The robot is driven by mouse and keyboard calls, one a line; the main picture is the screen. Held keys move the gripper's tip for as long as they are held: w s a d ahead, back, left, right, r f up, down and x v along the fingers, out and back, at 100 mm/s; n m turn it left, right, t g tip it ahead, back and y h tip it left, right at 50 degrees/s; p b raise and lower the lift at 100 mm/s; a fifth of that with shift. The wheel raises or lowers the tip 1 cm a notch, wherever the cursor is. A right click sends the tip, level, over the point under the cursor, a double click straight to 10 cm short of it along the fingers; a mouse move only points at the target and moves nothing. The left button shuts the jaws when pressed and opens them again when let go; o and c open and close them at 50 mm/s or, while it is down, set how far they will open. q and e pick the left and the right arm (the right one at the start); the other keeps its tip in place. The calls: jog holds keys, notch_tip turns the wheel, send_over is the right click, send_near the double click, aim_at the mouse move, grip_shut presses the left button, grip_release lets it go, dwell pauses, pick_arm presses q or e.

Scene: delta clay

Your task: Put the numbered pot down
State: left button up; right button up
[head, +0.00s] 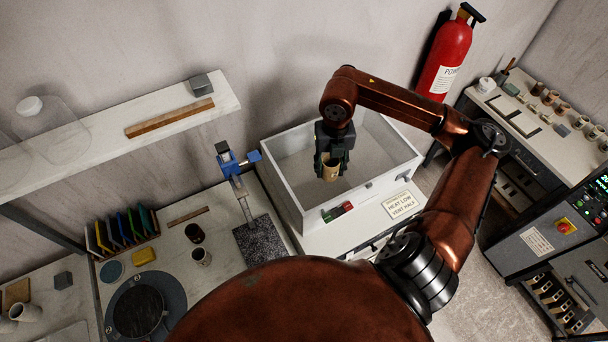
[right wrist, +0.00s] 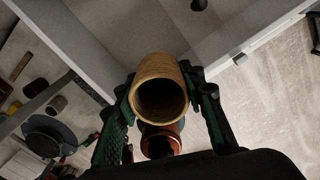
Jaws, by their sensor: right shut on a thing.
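The pot (head: 331,167) is a small tan cylinder with an open top. My right gripper (head: 331,164) is shut on it and holds it over the white open-topped box (head: 284,188). In the right wrist view the pot (right wrist: 158,68) sits between the two green fingers, its dark open mouth facing the camera. No number shows on the side I can see. I cannot tell how far the pot is above the box floor. My left gripper is not in view.
The box walls rise around the right gripper. Left of it stand a blue clamp stand (head: 229,160), a dark cup (head: 195,233), a light cup (head: 201,256) and a round wheel (head: 141,308). A shelf (head: 100,140) runs along the wall; a red extinguisher (head: 446,52) hangs behind.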

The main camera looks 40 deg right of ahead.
jog(key=shift+f, duration=0.35)
notch_tip(320, 180, down, 8)
jog(key=p, duration=0.3)
send_over(325, 198)
jog(key=s+a, duration=0.1)
notch_tip(325, 198, down, 5)
jog(key=shift+s+a+f, duration=0.1)
jog(key=shift+s+a, duration=0.05)
jog(key=shift+f, duration=0.55)
notch_tip(325, 198, down, 2)
jog(key=shift+f+p, duration=0.15)
jog(key=shift+p, duration=0.4)
jog(key=shift+f, duration=0.5)
jog(key=o, duration=0.9)
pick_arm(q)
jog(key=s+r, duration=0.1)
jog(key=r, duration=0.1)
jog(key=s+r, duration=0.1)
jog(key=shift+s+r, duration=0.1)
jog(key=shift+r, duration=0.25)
pick_arm(e)
jog(key=shift+r, duration=0.15)
